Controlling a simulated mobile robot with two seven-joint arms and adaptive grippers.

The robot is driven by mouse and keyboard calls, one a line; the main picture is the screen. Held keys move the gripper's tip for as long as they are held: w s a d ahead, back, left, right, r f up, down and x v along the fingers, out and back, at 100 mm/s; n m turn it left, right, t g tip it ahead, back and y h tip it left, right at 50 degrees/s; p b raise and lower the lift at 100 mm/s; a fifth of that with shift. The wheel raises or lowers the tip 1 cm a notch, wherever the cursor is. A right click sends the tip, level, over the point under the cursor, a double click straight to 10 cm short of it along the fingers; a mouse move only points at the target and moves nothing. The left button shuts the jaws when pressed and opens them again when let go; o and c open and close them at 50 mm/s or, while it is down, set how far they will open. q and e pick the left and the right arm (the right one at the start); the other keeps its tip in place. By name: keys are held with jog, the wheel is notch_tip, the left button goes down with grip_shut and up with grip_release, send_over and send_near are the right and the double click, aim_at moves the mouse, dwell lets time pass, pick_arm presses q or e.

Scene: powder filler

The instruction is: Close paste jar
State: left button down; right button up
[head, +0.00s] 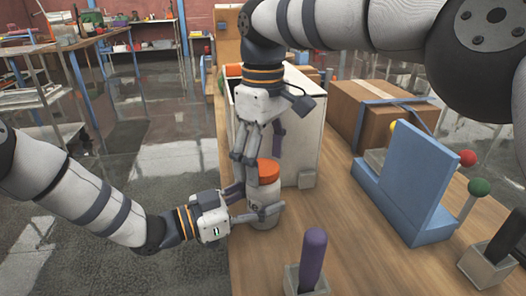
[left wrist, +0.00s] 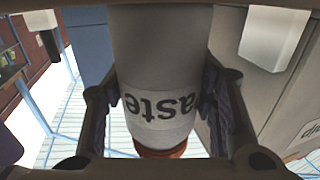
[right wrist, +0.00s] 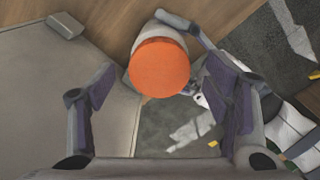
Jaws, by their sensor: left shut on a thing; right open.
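The paste jar (head: 263,194) is a pale grey cylinder standing upright near the table's left edge. An orange lid (head: 268,171) sits on top of it; I cannot tell how tight it is. My left gripper (head: 258,205) is shut around the jar body from the left. In the left wrist view the jar (left wrist: 160,55) shows an upside-down "paste" label between the fingers. My right gripper (head: 258,152) points down above the jar, open and empty. In the right wrist view the lid (right wrist: 160,67) lies beyond the open fingers, toward the top of the picture.
A white box-shaped machine (head: 300,125) stands just behind the jar. A purple-handled tool in a holder (head: 312,262) is in front. A blue L-shaped stand (head: 410,185) and a cardboard box (head: 375,110) are to the right. Bare wooden table lies between the jar and the stand.

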notch_tip(320, 180, up, 7)
jog(key=shift+r, duration=0.1)
dwell(0.3)
pick_arm(q)
jog(key=c, duration=0.6)
grip_release()
jog(key=v, duration=1.2)
jog(key=shift+s+a, duration=0.1)
pick_arm(e)
jog(key=shift+a, duration=0.1)
